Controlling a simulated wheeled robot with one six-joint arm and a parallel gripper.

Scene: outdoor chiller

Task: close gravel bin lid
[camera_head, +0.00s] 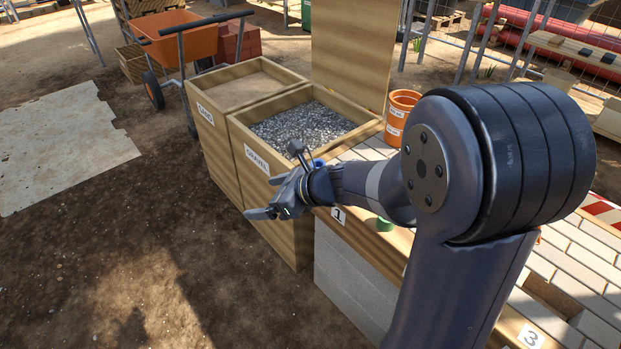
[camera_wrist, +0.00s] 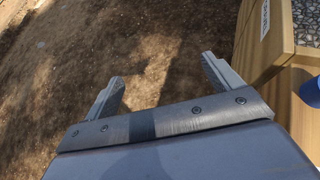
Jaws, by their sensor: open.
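The wooden gravel bin (camera_head: 262,181) stands beside the sand bin, with its label on the front. Its lid (camera_head: 352,50) stands upright at the back edge, so the grey gravel (camera_head: 300,132) is exposed. My gripper (camera_head: 262,202) is in front of the gravel bin's front face, near its front right side, and holds nothing. In the wrist view my gripper (camera_wrist: 160,82) is open, its two fingers apart over bare ground. A corner of the gravel bin (camera_wrist: 284,48) shows at the upper right there, apart from the fingers.
The open sand bin (camera_head: 215,137) adjoins on the left. An orange wheelbarrow (camera_head: 187,38) stands behind it. An orange bucket (camera_head: 400,112) is right of the lid. A paved block bench (camera_head: 348,268) lies under my arm. The dirt in front is clear.

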